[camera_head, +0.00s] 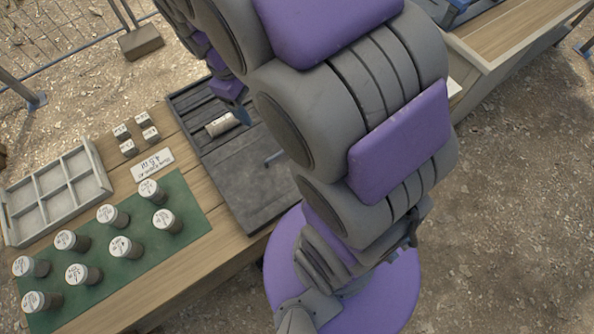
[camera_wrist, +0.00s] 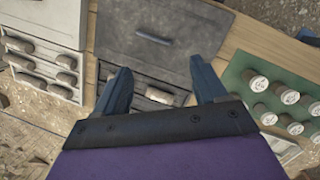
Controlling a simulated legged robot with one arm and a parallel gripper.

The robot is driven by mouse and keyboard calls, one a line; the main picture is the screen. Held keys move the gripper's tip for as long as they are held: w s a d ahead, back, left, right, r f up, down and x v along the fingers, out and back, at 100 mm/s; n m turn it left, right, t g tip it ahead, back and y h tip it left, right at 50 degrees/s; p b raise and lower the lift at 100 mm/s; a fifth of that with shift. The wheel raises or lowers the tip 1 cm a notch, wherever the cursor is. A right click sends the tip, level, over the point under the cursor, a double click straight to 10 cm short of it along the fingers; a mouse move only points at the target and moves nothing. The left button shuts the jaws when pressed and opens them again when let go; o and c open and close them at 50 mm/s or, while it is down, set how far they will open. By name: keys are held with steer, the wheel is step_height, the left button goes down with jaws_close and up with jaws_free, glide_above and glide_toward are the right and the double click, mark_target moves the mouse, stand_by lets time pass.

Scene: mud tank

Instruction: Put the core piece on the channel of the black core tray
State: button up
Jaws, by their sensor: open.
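The black core tray (camera_head: 243,170) lies on the wooden table, with grooved channels at its far end and a flat area with a handle nearer. It also shows in the wrist view (camera_wrist: 170,57). The core piece (camera_head: 222,124), a short pale grey cylinder, lies on the channel part of the tray. In the head view my arm hides part of the tray.
A green mat (camera_head: 190,205) with several white-lidded jars and an empty grey compartment tray (camera_head: 58,192) are at left. Small labelled blocks (camera_head: 129,147) and a label card (camera_head: 152,164) sit between. A box of several cores (camera_wrist: 38,75) is at left in the wrist view.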

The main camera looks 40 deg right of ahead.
steer(key=s+a+r+m+y, duration=0.1)
steer(key=s+m, duration=0.1)
steer(key=s, duration=0.8)
steer(key=s+a+r+m+y, duration=0.1)
steer(key=s+m, duration=0.2)
steer(key=s, duration=0.7)
steer(key=shift+s+a+r+m, duration=0.15)
steer(key=shift+s+a+m, duration=0.05)
steer(key=shift+a+m, duration=0.15)
steer(key=shift+r, duration=0.15)
